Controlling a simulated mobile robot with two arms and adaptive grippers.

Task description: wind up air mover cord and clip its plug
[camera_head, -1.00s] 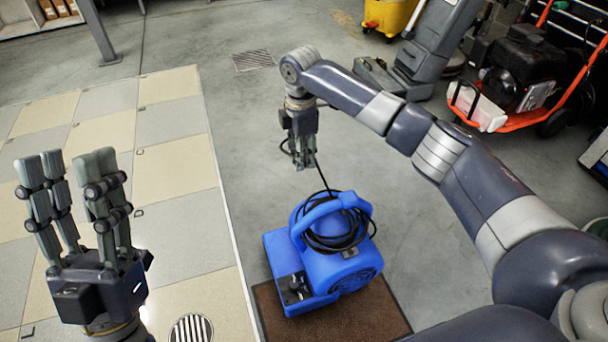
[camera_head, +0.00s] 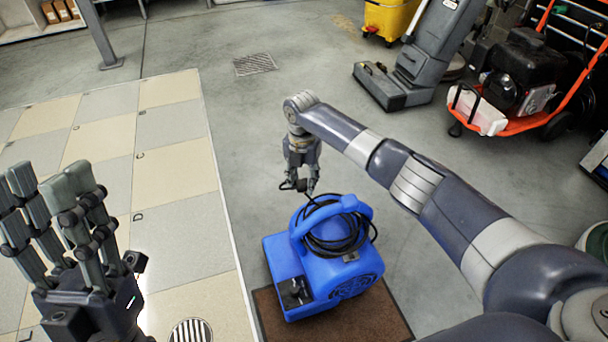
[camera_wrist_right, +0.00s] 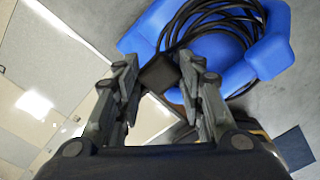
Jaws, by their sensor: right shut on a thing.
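The blue air mover (camera_head: 322,272) stands on a brown mat (camera_head: 345,326) and fills the upper right of the wrist view (camera_wrist_right: 275,50). Its black cord (camera_head: 318,246) lies in loops around the handle; the loops also show in the wrist view (camera_wrist_right: 186,22). My right gripper (camera_head: 300,188) is just above and behind the air mover's upper left. It is shut on the black plug (camera_wrist_right: 160,73), from which the cord runs to the coil. I cannot make out the plug's clip. My left gripper (camera_head: 48,184) is open and empty over the tiled floor at left.
Light tiled flooring (camera_head: 180,170) lies left of the air mover, with a round drain (camera_head: 191,331) near the front. Grey floor behind it is clear around a floor grate (camera_head: 254,63). A grey floor machine (camera_head: 420,70), yellow bucket (camera_head: 388,17) and orange-framed machine (camera_head: 520,85) stand back right.

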